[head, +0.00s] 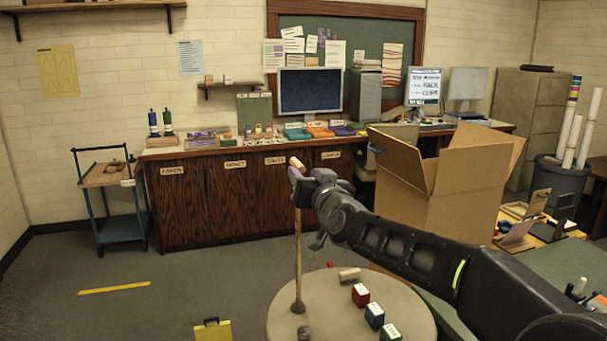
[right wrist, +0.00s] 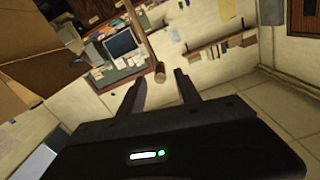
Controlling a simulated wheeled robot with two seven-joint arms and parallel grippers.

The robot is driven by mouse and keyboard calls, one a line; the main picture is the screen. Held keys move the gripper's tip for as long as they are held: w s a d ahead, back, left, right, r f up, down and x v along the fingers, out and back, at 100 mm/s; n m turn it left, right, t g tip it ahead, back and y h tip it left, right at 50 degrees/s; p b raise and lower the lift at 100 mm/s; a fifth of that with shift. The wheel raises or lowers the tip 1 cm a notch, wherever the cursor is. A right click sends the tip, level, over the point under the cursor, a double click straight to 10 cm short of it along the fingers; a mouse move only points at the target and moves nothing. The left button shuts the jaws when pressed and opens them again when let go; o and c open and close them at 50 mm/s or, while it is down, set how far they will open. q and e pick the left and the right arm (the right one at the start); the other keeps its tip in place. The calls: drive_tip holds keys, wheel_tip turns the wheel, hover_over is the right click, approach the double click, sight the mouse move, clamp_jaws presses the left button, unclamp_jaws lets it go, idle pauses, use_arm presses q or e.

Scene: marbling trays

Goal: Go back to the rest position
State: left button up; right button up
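My right gripper (head: 297,172) is at the end of my right arm, which reaches in from the right above the round table. In the right wrist view its two fingers (right wrist: 160,82) are apart, so it is open. A thin wooden rod (head: 298,250) stands nearly upright from the table, and a light wooden end shows just above the fingers. In the right wrist view a wooden rod (right wrist: 145,40) ends close to the gap between the fingertips; I cannot tell whether it touches them. My left gripper is not in view.
A large open cardboard box (head: 465,205) stands behind my right arm. Floor at left is mostly clear, with a cart (head: 112,185) by the wall.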

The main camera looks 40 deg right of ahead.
idle(0.4)
drive_tip(key=w+a+f+n+g+y, duration=0.15)
drive_tip(key=a+f, duration=0.25)
drive_tip(key=f, duration=0.4)
drive_tip(key=w+a+f+g+y, duration=0.15)
drive_tip(key=a+f, duration=0.25)
drive_tip(key=f, duration=0.4)
drive_tip(key=w+a+f+n+g+y, duration=0.15)
drive_tip(key=a+f, duration=0.25)
drive_tip(key=f, duration=0.5)
drive_tip(key=s+a+f+g+y, duration=0.1)
drive_tip(key=s+a+f, duration=0.1)
drive_tip(key=a+f, duration=0.5)
drive_tip(key=s+a+f+g+y, duration=0.1)
drive_tip(key=s+a+f+g, duration=0.1)
drive_tip(key=f, duration=0.9)
drive_tip(key=s+a+f+n+g+y, duration=0.15)
drive_tip(key=s+a+f+g, duration=0.25)
drive_tip(key=s+a+f, duration=0.75)
drive_tip(key=s+a+f+g+y, duration=0.1)
drive_tip(key=s+f, duration=0.4)
drive_tip(key=s, duration=0.5)
drive_tip(key=s+a+f+g+y, duration=0.1)
drive_tip(key=s+a+f+g, duration=0.3)
drive_tip(key=s, duration=0.6)
drive_tip(key=shift+a+f, duration=0.7)
drive_tip(key=shift+a, duration=0.4)
